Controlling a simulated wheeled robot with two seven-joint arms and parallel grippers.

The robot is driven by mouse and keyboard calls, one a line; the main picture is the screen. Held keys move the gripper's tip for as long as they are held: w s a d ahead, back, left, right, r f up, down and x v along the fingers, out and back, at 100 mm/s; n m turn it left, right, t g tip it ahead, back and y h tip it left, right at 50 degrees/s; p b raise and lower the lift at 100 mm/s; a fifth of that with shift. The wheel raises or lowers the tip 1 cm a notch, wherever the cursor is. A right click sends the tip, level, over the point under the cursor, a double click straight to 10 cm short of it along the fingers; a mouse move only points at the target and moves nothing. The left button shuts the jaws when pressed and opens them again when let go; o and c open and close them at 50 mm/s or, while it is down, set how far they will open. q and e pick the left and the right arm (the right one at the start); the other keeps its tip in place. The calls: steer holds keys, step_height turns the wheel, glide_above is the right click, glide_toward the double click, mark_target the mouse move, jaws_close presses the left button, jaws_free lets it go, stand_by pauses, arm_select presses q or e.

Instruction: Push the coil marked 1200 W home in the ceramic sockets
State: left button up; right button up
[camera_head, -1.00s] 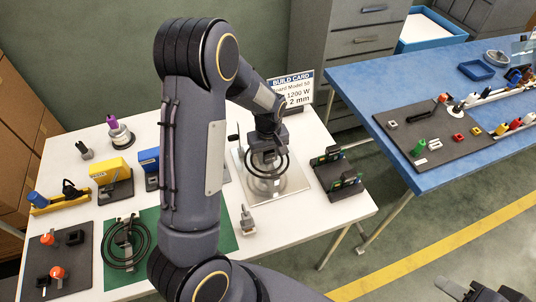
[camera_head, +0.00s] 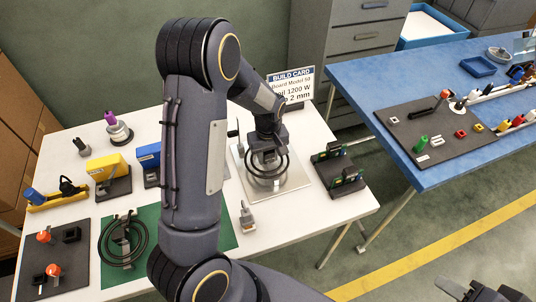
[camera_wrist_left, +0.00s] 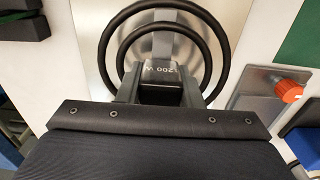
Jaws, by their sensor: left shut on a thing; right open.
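The coil marked 1200 W (camera_wrist_left: 215,32) is a black double-ring heating coil with a dark block lettered "1200 W". My left gripper (camera_wrist_left: 163,88) is shut on that block, and the rings spread out beyond the fingers. In the head view the coil (camera_head: 286,167) lies over the metal plate (camera_head: 300,181), with my left gripper (camera_head: 266,152) above it. The ceramic sockets are hidden behind the gripper and coil, so I cannot tell how far in the coil sits. My right gripper (camera_head: 485,292) is open and empty at the bottom right, away from the table.
A second black coil (camera_head: 103,243) lies on the green mat (camera_head: 146,284). The build card (camera_head: 291,86) stands behind the plate. A dark fixture with green parts (camera_head: 338,170) is to the right. Yellow (camera_head: 104,168) and blue (camera_head: 148,156) blocks stand left of my arm.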

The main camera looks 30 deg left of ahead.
arm_select(q)
steer(key=shift+f, duration=0.1)
steer(key=o, duration=1.2)
steer(key=shift+c, duration=0.2)
steer(key=shift+r+p, duration=2.2)
steer(key=shift+r, duration=0.85)
step_height(320, 180, up, 8)
steer(key=shift+b, duration=0.45)
